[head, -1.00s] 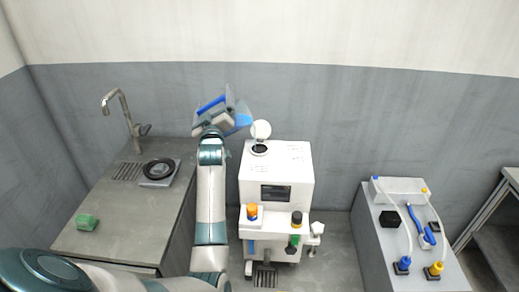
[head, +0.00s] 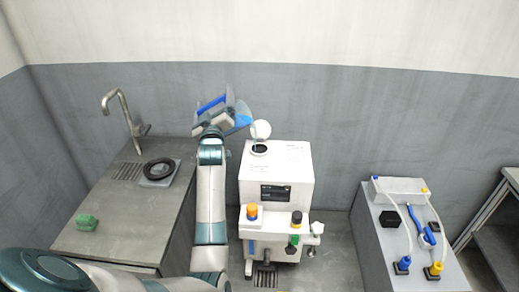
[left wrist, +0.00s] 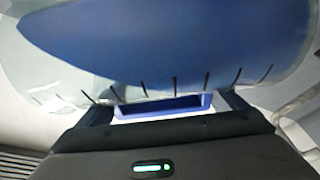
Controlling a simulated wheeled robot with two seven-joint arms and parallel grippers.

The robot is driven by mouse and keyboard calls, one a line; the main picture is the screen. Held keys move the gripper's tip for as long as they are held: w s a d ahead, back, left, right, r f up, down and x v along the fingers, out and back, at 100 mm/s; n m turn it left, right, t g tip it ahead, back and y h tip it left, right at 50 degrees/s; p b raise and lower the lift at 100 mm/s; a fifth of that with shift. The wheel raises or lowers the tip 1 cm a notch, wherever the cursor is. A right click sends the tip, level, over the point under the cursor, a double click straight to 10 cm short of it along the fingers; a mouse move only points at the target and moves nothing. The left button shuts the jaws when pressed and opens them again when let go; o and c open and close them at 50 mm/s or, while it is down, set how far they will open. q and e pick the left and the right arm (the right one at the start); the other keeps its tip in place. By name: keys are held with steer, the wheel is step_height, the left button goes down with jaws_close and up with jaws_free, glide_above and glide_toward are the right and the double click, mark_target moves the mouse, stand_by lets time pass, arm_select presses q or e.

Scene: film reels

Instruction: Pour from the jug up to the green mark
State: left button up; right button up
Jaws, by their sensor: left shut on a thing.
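The clear jug (head: 240,117) with blue liquid is raised beside the white machine (head: 276,175), tilted with its liquid toward the machine's round opening (head: 259,149). The round white lid (head: 261,130) stands open. My left gripper (head: 208,129) is shut on the jug's blue handle (head: 211,105). The left wrist view shows the jug (left wrist: 170,40) close up, with blue liquid, black tick marks and the blue handle (left wrist: 165,106). I cannot make out a stream or a green mark. The machine's small display (head: 276,193) shows faint markings. My right gripper is not in view.
A grey counter (head: 125,220) at left carries a tap (head: 120,115), a black ring (head: 159,168) and a green sponge (head: 87,222). Orange and black caps sit on the machine's front. A grey cabinet (head: 385,265) with tubes stands at right.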

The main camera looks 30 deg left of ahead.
arm_select(q)
steer(key=shift+w+d+m+t+h, duration=0.25)
steer(key=shift+d+m, duration=0.25)
steer(key=shift+m, duration=0.5)
stand_by(3.2)
steer(key=shift+w+d+f+m+t, duration=0.1)
steer(key=shift+d+m+t, duration=0.15)
steer(key=shift+m, duration=0.15)
stand_by(2.6)
stand_by(0.5)
